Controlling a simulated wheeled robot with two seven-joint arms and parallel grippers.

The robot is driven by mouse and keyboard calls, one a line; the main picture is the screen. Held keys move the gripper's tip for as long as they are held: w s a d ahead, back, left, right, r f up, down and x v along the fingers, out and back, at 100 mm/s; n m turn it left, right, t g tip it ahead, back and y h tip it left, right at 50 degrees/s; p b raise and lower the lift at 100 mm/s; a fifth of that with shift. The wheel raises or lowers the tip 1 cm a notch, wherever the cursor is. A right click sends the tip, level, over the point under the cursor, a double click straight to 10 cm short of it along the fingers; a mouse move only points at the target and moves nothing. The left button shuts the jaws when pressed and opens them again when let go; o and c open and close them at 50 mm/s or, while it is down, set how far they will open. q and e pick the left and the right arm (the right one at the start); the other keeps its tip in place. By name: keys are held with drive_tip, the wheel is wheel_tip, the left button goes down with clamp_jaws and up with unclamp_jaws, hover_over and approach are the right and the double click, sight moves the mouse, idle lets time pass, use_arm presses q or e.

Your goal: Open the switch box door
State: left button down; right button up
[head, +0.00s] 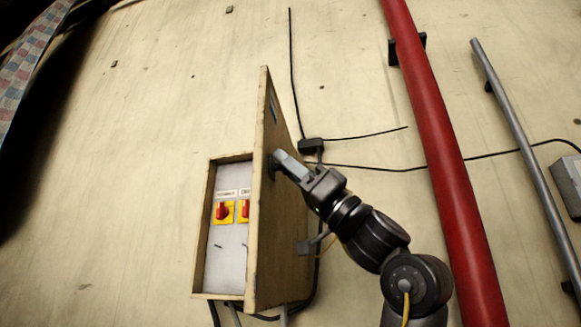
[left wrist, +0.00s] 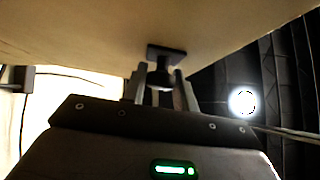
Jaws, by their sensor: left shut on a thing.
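The switch box (head: 200,235) is on the pale wall, and its tan door (head: 266,200) stands swung outward, seen nearly edge-on. Inside are a light panel (head: 226,266) and red switches on yellow plates (head: 224,212). The door hides the right part of the inside. My left gripper (head: 281,163) is at the door's outer face, shut on the dark door knob (head: 273,166). In the left wrist view the knob (left wrist: 165,54) sits between the fingers (left wrist: 161,88), under the door's face (left wrist: 100,30). My right gripper is not in view.
A thick red pipe (head: 445,160) runs down the wall right of my left arm, with a thinner grey pipe (head: 525,150) beyond it. Black cables (head: 293,75) run along the wall near the box.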

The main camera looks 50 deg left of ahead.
use_arm(q)
drive_tip(key=c, duration=1.1)
unclamp_jaws()
drive_tip(key=shift+r, duration=0.1)
drive_tip(key=b+v, duration=0.3)
drive_tip(key=v, duration=0.7)
drive_tip(key=shift+w+d+f+b, duration=0.15)
drive_tip(key=shift+d+f+b, duration=0.05)
drive_tip(key=shift+f+b, duration=0.15)
